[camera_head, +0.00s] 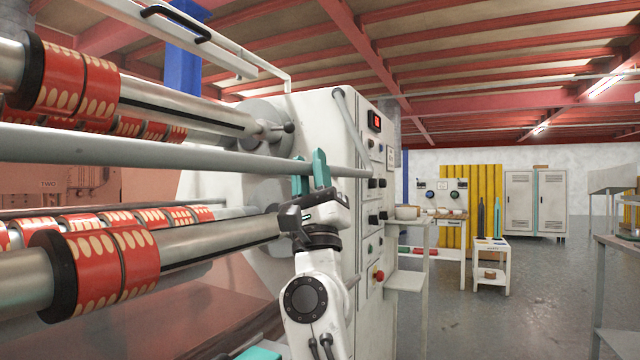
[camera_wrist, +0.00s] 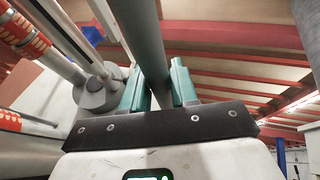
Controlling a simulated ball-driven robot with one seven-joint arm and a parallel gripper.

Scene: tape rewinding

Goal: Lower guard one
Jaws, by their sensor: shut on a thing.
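A long round grey bar (camera_head: 150,148) crosses the front of the machine from the left edge to the control cabinet; I take it as the bar of guard one, though no label for it shows. My gripper (camera_head: 310,170) has its two teal fingers upright around this bar, near its right end. In the wrist view the bar (camera_wrist: 147,45) runs up between the fingers of my gripper (camera_wrist: 161,85), which is shut on it. The bar lies at a height between the upper roll shaft (camera_head: 180,104) and the lower roll shaft (camera_head: 215,242).
Red patterned rolls (camera_head: 105,265) sit on the shafts behind and below the bar. The white control cabinet (camera_head: 348,120) stands close to the right of my gripper. A white frame with a black handle (camera_head: 175,22) is overhead. Open floor (camera_head: 455,320) lies at right.

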